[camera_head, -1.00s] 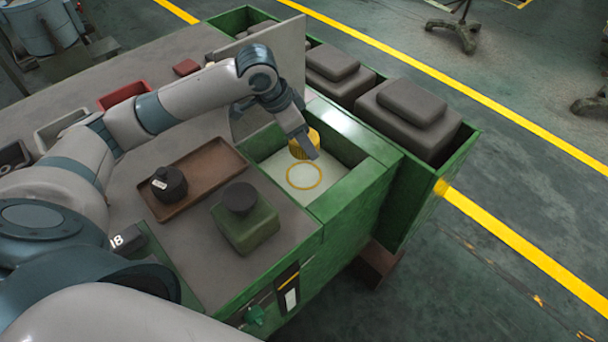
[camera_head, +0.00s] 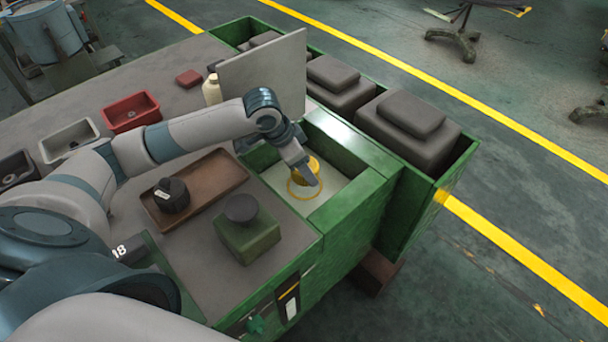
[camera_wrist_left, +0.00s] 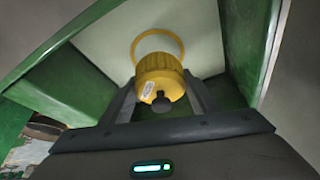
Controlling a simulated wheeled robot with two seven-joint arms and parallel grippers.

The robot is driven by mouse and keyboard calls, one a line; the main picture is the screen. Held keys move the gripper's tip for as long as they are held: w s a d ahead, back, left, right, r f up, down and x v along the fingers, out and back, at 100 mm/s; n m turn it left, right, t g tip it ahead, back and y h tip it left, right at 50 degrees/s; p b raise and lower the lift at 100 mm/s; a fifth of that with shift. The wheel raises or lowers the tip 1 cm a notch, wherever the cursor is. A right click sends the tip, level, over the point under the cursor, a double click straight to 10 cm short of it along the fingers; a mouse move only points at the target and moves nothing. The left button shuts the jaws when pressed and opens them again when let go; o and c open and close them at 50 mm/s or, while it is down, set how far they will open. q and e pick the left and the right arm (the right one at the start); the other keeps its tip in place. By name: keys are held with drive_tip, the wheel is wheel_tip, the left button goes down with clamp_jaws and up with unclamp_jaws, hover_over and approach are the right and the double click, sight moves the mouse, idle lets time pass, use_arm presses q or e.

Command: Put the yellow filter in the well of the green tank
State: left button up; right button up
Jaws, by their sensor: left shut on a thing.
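The yellow filter (camera_head: 304,168) is a short ribbed cylinder with a black knob and a pale label, clear in the left wrist view (camera_wrist_left: 160,76). My left gripper (camera_head: 309,177) is shut on it inside the open well. The well belongs to the green tank (camera_head: 352,205) and has a pale floor (camera_head: 325,185). A yellow ring (camera_head: 292,192) is marked on that floor. The filter partly covers the ring in the head view. In the left wrist view the ring (camera_wrist_left: 158,34) shows just beyond the filter. Whether the filter touches the floor I cannot tell. My right gripper is not in view.
A grey upright panel (camera_head: 270,75) stands behind the well. A brown tray (camera_head: 215,180) with a black knobbed weight (camera_head: 172,196) and a green block with a dark knob (camera_head: 246,235) lie left of it. Dark stepped blocks (camera_head: 410,125) fill the bin at right.

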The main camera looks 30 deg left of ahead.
use_arm(q)
drive_tip(key=shift+f+p, duration=0.4)
drive_tip(key=shift+f, duration=1.45)
drive_tip(key=o, duration=1.1)
drive_tip(key=shift+f, duration=0.1)
